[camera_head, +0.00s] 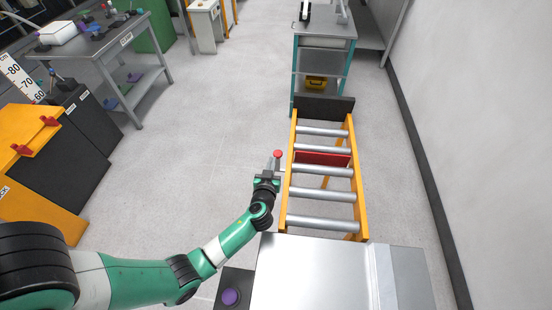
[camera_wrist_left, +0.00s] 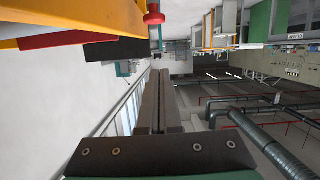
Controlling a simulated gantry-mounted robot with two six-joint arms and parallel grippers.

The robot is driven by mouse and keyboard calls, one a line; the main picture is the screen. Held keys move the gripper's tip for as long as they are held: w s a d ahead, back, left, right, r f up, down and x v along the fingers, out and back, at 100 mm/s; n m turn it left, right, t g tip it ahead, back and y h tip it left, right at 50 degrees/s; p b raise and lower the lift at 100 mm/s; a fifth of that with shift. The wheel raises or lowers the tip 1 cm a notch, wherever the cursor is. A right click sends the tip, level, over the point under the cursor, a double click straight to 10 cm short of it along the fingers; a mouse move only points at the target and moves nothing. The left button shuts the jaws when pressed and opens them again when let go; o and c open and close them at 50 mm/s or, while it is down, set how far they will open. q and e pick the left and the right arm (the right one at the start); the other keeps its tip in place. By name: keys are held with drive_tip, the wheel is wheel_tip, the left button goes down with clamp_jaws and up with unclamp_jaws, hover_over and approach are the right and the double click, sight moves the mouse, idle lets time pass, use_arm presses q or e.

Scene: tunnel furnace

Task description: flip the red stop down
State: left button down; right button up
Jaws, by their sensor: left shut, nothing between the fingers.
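The red stop (camera_head: 323,159) is a red plate lying across the yellow-sided roller conveyor, between two rollers. A red round knob (camera_head: 278,153) sits just outside the conveyor's left rail. In the left wrist view the red plate (camera_wrist_left: 62,39) shows at upper left and the knob (camera_wrist_left: 153,14) at the top. My left gripper (camera_head: 277,164) is shut and empty, beside the left rail and close to the knob in the head view. Its closed fingers (camera_wrist_left: 158,98) also show in the wrist view, apart from the knob there. My right gripper is not in view.
A metal table (camera_head: 315,270) stands at the conveyor's near end, with a purple button (camera_head: 230,296) on a dark box at its left. A dark plate (camera_head: 325,106) closes the far end. Yellow and black cabinets (camera_head: 28,135) stand left. The floor between is clear.

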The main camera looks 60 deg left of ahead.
use_arm(q)
drive_tip(key=b, duration=0.4)
hover_over(276, 154)
drive_tip(key=s+d, duration=0.1)
drive_tip(key=d, duration=0.1)
wheel_tip(276, 154, down, 3)
drive_tip(key=f+b, duration=0.2)
drive_tip(key=f, duration=0.1)
drive_tip(key=shift+w+a, duration=0.15)
drive_tip(key=shift+a, duration=0.2)
drive_tip(key=shift+d+f, duration=0.1)
drive_tip(key=shift+f, duration=0.25)
